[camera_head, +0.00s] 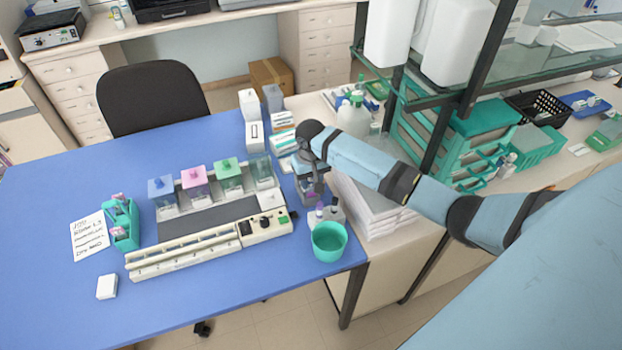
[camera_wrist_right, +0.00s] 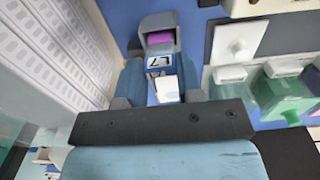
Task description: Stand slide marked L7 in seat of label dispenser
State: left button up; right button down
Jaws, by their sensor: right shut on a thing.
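The slide marked L7 (camera_wrist_right: 160,62) shows in the right wrist view, its dark-edged label facing the camera. My right gripper (camera_wrist_right: 158,82) is shut on it, with blue-grey fingers on both sides. A grey housing with a purple part inside (camera_wrist_right: 160,36) lies just beyond the slide; I cannot tell whether they touch or whether this is the label dispenser. In the head view my right gripper (camera_head: 311,182) is over the right part of the blue table; the slide is too small to make out there. My left gripper is not in view.
A staining station (camera_head: 210,235) with several lidded jars stands left of the gripper. White stacked sheets (camera_head: 370,205) lie to the right. A green rack (camera_head: 122,224) and a written note (camera_head: 90,236) are at left.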

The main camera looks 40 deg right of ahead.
jog(key=shift+f, duration=0.3)
dwell(0.4)
jog(key=c, duration=0.7)
grip_release()
notch_tip(320, 180, up, 14)
jog(key=b, duration=0.1)
jog(key=shift+b, duration=0.4)
jog(key=shift+f, duration=0.15)
